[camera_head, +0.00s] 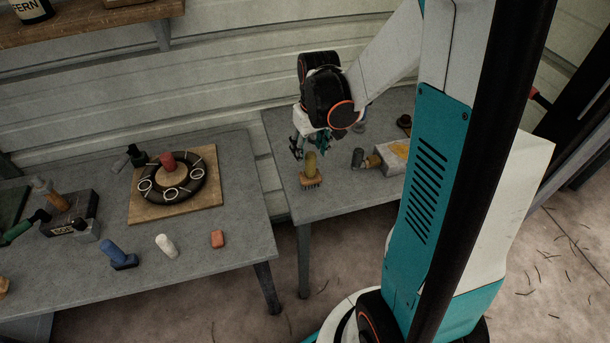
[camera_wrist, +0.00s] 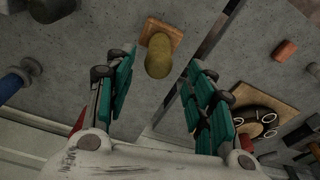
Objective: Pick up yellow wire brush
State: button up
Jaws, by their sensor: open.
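The yellow wire brush (camera_head: 310,170) stands upright on the grey table at the right, its yellow handle up and its brown bristle block on the tabletop. In the wrist view the brush (camera_wrist: 158,60) is seen from above, between and beyond the fingertips. My gripper (camera_head: 312,146) is open and empty, just above and slightly behind the brush in the head view. In the wrist view the teal fingers of my gripper (camera_wrist: 160,68) are wide apart on either side of the brush. I cannot tell whether any finger touches it.
A box (camera_head: 393,158) and a dark cylinder (camera_head: 358,158) stand right of the brush. A gap separates this table from the left table (camera_head: 200,275), which holds a wooden board (camera_head: 200,205) with a black ring, a blue brush (camera_head: 119,256) and a red block (camera_head: 218,239). A wall stands behind.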

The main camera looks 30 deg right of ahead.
aim_at(310, 167)
jog(key=f+b, duration=0.1)
jog(key=f, duration=0.1)
jog(key=f+b, duration=0.1)
jog(key=f, duration=0.2)
jog(key=f+b, duration=0.1)
jog(key=f, duration=0.2)
jog(key=shift+w+d, duration=0.15)
jog(key=shift+w, duration=0.15)
jog(key=shift+c, duration=0.6)
grip_shut()
